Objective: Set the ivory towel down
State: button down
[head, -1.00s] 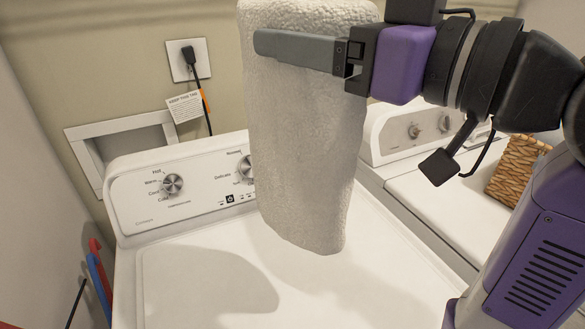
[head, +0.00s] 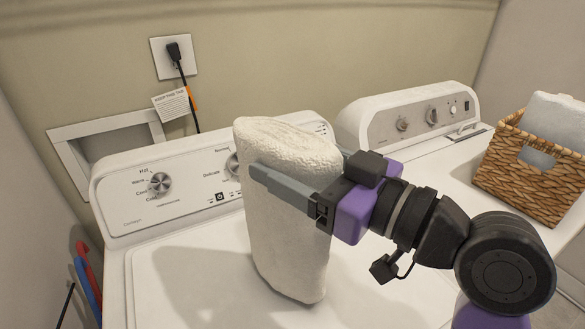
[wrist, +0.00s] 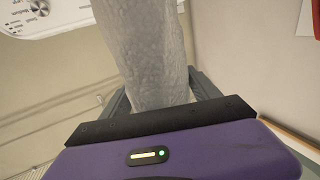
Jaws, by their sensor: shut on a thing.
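The ivory towel (head: 290,240) is a tall, upright, folded bundle over the white lid of the left machine (head: 180,275) in the head view. My gripper (head: 285,190) is shut on it, with grey fingers across its upper part. The towel's lower end is at or close to the lid; I cannot tell if it touches. In the wrist view the towel (wrist: 150,60) stands between the fingers, and the far part of it runs out of the frame.
The left machine's control panel with knobs (head: 155,185) is behind the towel. A second white machine (head: 400,125) stands to the right, with a wicker basket (head: 525,175) holding a white towel (head: 557,120). Red and blue items (head: 88,280) are at the far left. The lid left of the towel is clear.

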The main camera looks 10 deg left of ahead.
jog(key=shift+f, duration=0.75)
jog(key=shift+c, duration=0.8)
grip_release()
jog(key=shift+f, duration=0.1)
jog(key=shift+r, duration=0.25)
jog(key=b+v, duration=0.1)
jog(key=v, duration=1.1)
jog(key=shift+b, duration=0.35)
jog(key=shift+f, duration=0.15)
